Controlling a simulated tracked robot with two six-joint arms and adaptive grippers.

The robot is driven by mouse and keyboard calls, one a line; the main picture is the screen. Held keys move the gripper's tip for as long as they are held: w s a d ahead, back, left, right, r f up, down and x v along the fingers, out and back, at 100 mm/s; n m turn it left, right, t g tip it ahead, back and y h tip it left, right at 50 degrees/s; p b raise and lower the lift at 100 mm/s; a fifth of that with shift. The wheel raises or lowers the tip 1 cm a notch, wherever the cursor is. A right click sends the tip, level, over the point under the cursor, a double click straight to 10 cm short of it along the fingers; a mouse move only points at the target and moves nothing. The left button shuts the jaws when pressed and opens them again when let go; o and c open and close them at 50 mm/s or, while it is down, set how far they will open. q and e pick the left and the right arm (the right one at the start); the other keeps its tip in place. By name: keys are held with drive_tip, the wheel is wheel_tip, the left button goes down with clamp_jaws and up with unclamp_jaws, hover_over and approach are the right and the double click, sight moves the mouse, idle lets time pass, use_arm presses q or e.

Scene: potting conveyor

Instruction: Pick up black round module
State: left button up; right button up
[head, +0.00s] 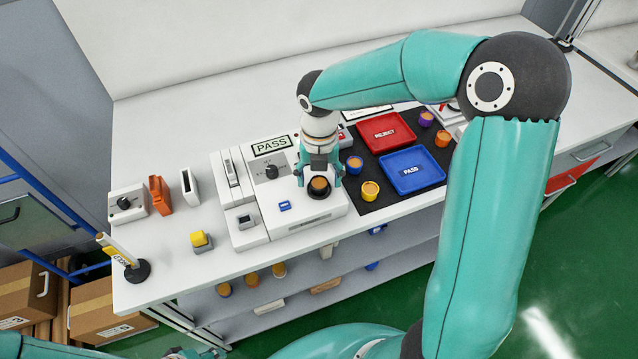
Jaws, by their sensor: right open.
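A round module (319,184) with an orange-brown top and a dark rim sits upright in a black round seat on the white test station (310,218). My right gripper (319,179) points down over it, open, with one finger on each side of the module. I cannot tell whether the fingers touch it. The module's side is mostly hidden in the seat. At the bottom left edge, a small part of what looks like my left gripper (190,353) shows, too cut off to judge its jaws.
On a black mat right of the station lie a red REJECT tray (386,132) and a blue PASS tray (412,171). Blue (354,165), yellow (370,191), purple (427,118) and orange (442,139) round modules stand around them. A PASS display (271,145) stands behind the station.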

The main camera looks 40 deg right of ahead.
drive_tip(key=shift+f, duration=0.5)
drive_tip(key=shift+c, duration=0.2)
drive_tip(key=c, duration=1.2)
drive_tip(key=shift+r, duration=0.1)
